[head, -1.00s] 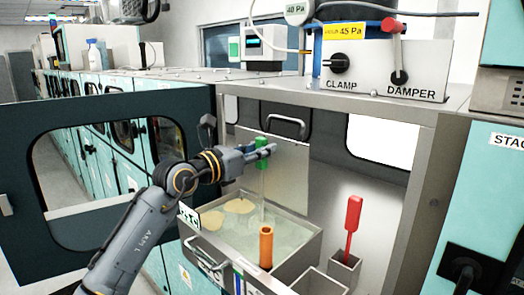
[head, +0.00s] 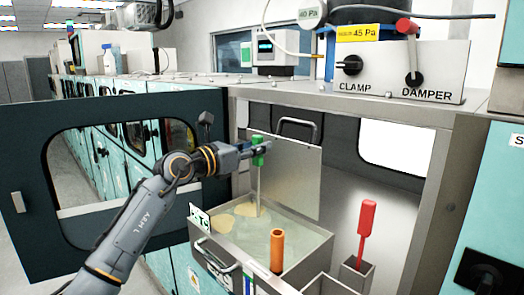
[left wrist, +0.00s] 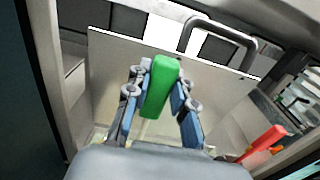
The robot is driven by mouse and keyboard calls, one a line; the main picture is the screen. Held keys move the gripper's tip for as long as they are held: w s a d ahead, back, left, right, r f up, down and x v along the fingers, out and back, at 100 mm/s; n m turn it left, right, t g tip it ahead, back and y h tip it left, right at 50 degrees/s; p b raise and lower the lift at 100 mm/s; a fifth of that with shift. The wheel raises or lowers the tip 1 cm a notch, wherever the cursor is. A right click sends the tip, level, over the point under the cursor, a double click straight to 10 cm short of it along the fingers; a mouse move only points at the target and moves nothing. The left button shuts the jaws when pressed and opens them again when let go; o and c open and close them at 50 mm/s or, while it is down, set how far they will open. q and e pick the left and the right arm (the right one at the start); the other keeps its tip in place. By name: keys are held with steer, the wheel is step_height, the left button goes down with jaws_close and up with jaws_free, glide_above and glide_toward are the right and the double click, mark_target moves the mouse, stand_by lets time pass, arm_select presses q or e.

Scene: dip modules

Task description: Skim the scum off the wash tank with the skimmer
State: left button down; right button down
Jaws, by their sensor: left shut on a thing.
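My left gripper (head: 258,152) is shut on the green handle of the skimmer (head: 257,150) and holds it upright over the wash tank (head: 205,247). The green handle also shows between the fingers in the left wrist view (left wrist: 160,85). The skimmer's pale shaft runs down to the tank's cloudy liquid; its lower end is hard to make out. Tan scum patches (head: 245,210) float on the liquid at the tank's back left, beside the shaft. My right gripper is not in view.
An orange handle (head: 277,250) stands at the tank's front right. A red-handled tool (head: 365,222) stands in a narrow metal holder (head: 355,272) to the right. A lid-like metal panel (head: 295,180) with a handle stands behind the tank. An open door (head: 30,240) is at the left.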

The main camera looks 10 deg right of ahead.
arm_select(q)
steer(key=w+a, duration=0.2)
steer(key=w, duration=0.1)
steer(key=shift+w+a, duration=0.25)
steer(key=shift+a, duration=0.05)
stand_by(0.3)
steer(key=shift+a, duration=0.1)
steer(key=b+v, duration=0.3)
steer(key=v, duration=0.5)
stand_by(0.9)
steer(key=shift+s, duration=0.1)
steer(key=shift+s+d+b, duration=0.15)
steer(key=shift+s+d, duration=0.4)
steer(key=shift+s, duration=0.25)
steer(key=shift+s+d+b, duration=0.15)
steer(key=shift+s+d, duration=0.45)
steer(key=shift+s, duration=0.2)
steer(key=shift+r, duration=0.1)
